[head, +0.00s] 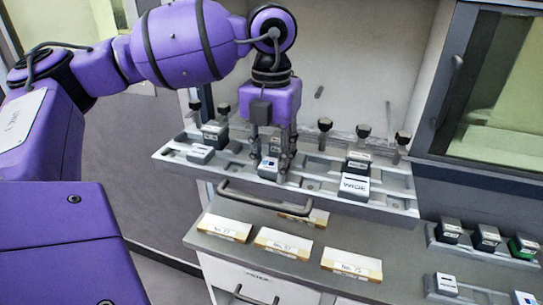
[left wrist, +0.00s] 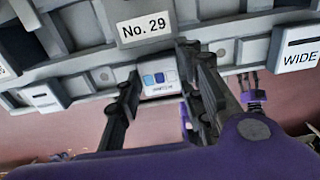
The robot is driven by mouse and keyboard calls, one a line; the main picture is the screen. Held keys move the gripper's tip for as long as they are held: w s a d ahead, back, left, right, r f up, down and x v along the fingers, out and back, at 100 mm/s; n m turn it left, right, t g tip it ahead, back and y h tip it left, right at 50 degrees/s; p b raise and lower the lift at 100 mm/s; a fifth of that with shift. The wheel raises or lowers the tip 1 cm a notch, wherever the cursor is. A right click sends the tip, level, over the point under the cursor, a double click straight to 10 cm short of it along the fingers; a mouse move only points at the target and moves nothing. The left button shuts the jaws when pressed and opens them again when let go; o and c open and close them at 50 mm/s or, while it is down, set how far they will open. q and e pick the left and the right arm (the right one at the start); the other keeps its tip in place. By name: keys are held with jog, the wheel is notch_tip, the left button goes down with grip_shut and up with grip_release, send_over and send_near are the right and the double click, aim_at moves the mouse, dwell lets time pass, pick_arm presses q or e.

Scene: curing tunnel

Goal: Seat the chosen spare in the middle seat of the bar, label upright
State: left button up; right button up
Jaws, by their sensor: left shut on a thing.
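My left gripper (head: 270,168) is over the middle of the long grey bar (head: 318,188) in the head view. It is shut on a small block with a white label bearing blue squares (head: 268,163). In the left wrist view the block (left wrist: 158,78) sits between the two dark fingers, its label facing the camera and small dark print along its lower edge. The block is at the bar's middle, in front of a "No. 29" plate (left wrist: 145,30). I cannot tell whether it is fully down in the seat. My right gripper is not in view.
A "WIDE" block (head: 354,186) stands right on the bar, a white-labelled block (head: 201,153) left. Black knobs (head: 325,125) line the back. Numbered plates (head: 284,243) lie on the front counter (head: 215,248). A rack (head: 470,246) at right holds black and green blocks.

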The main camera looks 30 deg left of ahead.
aim_at(271, 164)
pick_arm(q)
jog(key=shift+f, duration=0.2)
dwell(0.3)
jog(key=o, duration=1.3)
jog(key=shift+c, duration=0.2)
jog(key=shift+r, duration=0.1)
notch_tip(271, 164, up, 12)
